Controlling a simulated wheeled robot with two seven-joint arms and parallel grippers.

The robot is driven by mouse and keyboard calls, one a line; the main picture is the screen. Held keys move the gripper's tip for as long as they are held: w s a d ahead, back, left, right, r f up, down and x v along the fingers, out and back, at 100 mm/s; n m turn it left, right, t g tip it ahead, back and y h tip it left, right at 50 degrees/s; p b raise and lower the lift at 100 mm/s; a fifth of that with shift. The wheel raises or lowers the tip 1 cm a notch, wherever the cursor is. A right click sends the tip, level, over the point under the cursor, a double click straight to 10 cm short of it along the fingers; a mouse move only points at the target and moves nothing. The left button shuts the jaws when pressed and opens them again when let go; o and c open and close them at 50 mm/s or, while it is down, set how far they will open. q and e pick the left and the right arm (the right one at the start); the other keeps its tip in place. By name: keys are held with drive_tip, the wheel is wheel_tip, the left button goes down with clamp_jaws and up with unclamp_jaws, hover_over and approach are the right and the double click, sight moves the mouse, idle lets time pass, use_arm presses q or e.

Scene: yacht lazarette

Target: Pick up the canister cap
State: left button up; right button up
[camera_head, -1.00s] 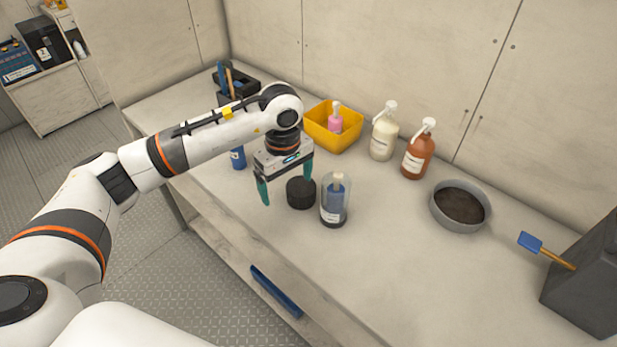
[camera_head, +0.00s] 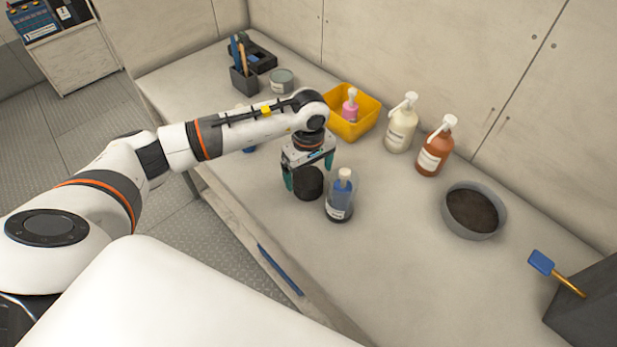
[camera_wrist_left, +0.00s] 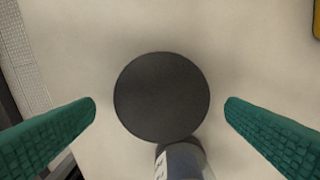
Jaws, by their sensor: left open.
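In the left wrist view the cap (camera_wrist_left: 161,97) lies centred between the two green fingers, with a gap on each side. My left gripper (camera_head: 307,178) is open, pointing down over the cap, one finger on each side. My right gripper is not in view.
A yellow bin (camera_head: 353,124) with a pink bottle stands behind. A cream pump bottle (camera_head: 401,127), a brown pump bottle (camera_head: 434,150) and a grey bowl (camera_head: 473,210) stand to the right. The bench front right of the canister is clear.

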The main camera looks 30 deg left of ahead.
sight(308, 178)
use_arm(q)
wheel_tip(308, 178, down, 4)
drive_tip(key=shift+w+a+r+p, duration=0.1)
drive_tip(key=shift+r+p, duration=0.1)
drive_tip(key=shift+p, duration=0.7)
drive_tip(key=shift+f, duration=0.6)
drive_tip(key=c, duration=1)
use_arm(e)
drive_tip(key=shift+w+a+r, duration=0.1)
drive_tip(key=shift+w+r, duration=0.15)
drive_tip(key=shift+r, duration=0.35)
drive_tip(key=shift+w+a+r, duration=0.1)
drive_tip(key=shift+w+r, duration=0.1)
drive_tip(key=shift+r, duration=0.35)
use_arm(q)
drive_tip(key=shift+w+r, duration=0.1)
drive_tip(key=shift+r, duration=0.05)
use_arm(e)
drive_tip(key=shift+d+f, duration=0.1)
use_arm(q)
wheel_tip(308, 178, up, 9)
drive_tip(key=b, duration=0.3)
drive_tip(key=shift+r, duration=0.45)
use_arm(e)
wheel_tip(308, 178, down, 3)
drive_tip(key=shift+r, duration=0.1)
